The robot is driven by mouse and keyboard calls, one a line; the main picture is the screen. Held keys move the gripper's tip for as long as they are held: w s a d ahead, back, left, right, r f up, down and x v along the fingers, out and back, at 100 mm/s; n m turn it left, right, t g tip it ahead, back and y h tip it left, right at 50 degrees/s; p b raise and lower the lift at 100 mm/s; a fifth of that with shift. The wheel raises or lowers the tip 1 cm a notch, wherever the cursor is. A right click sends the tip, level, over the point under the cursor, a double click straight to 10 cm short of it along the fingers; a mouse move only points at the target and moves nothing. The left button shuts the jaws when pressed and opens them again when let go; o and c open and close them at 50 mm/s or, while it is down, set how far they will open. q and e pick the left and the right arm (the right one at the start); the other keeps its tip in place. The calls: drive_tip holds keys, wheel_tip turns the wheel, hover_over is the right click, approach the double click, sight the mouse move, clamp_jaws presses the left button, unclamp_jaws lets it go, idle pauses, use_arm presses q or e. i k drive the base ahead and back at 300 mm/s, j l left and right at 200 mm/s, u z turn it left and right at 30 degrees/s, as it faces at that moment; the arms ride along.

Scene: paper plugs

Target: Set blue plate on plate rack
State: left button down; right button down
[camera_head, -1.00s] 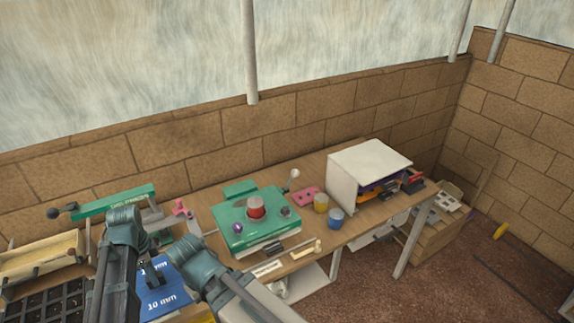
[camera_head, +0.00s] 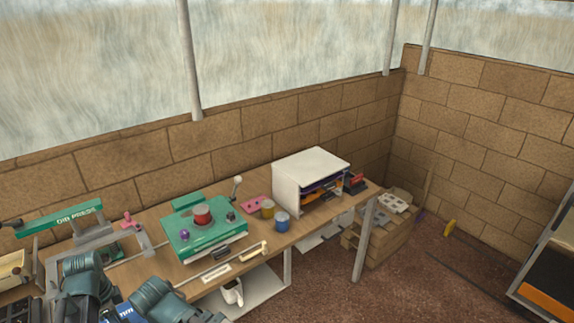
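The blue plate (camera_head: 122,312) shows only as a small lettered patch at the bottom left, between my two arms; the arms and the frame edge hide the rest. My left gripper (camera_head: 85,266) and my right gripper (camera_head: 152,288) are close to either side of it, over the table's left front. Their fingertips are hidden, so I cannot tell if they touch the plate. On the right edge stands a metal-framed rack (camera_head: 557,250) with black and orange panels, partly cut off. I cannot tell if it is the plate rack.
A green press unit (camera_head: 205,240) with a red-topped knob, yellow and blue jars, and a white open-fronted box (camera_head: 308,165) stand on the wooden table. A mug (camera_head: 232,292) is on the lower shelf. The floor right of the table is largely clear.

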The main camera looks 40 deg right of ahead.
sight(311, 164)
drive_tip(key=l, duration=0.55)
drive_tip(key=l+z, duration=0.15)
drive_tip(key=l, duration=0.9)
drive_tip(key=i+l+z, duration=0.15)
drive_tip(key=l, duration=0.95)
drive_tip(key=i+l+z, duration=0.15)
drive_tip(key=l, duration=0.9)
drive_tip(key=i+z, duration=0.05)
